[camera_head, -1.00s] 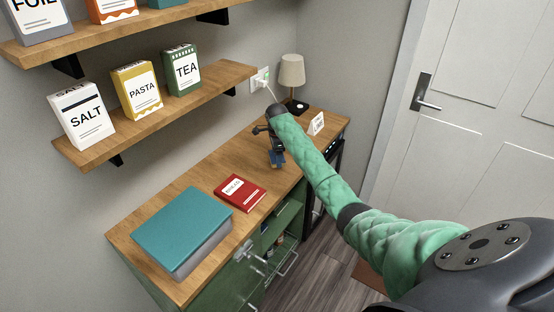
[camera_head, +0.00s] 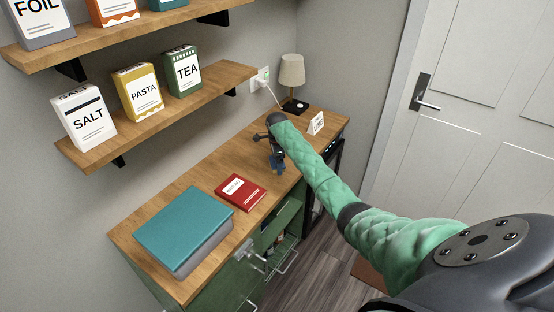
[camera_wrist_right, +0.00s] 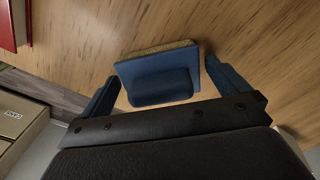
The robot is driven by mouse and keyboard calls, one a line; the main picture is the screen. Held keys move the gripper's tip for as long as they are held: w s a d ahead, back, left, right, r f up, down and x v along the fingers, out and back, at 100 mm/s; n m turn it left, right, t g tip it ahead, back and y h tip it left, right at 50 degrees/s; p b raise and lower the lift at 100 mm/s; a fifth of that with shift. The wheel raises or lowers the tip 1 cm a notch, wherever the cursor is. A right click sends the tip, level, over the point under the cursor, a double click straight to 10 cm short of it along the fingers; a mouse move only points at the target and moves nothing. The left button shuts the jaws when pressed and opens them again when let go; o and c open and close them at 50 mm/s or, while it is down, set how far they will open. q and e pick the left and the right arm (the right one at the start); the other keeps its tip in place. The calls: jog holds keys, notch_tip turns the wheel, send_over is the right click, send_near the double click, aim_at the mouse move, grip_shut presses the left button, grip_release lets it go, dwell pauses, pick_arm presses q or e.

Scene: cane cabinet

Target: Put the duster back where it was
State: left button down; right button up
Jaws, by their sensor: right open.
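The duster (camera_wrist_right: 160,82) is a dark blue block with a blue grip and a thin tan edge. In the right wrist view it lies on the wooden cabinet top (camera_head: 170,190). My right gripper (camera_wrist_right: 161,72) is open, with one blue finger on each side of the duster and visible gaps between. In the head view the right gripper (camera_head: 277,163) is low over the cabinet top, behind the red book; there I cannot tell the duster from the blue fingers. My left gripper is not in view.
A red book (camera_head: 240,192) and a thick teal book (camera_head: 184,228) lie nearer on the cabinet top. A lamp (camera_head: 292,72) and a small white card (camera_head: 316,123) stand at the far end. Shelves with boxes (camera_head: 142,92) hang on the wall above.

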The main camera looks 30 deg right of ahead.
jog(key=shift+r, duration=0.45)
notch_tip(320, 180, up, 10)
jog(key=b, duration=0.4)
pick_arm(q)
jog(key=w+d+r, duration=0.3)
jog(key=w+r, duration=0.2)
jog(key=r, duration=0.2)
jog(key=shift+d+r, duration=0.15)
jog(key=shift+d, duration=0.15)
pick_arm(e)
jog(key=shift+r, duration=0.6)
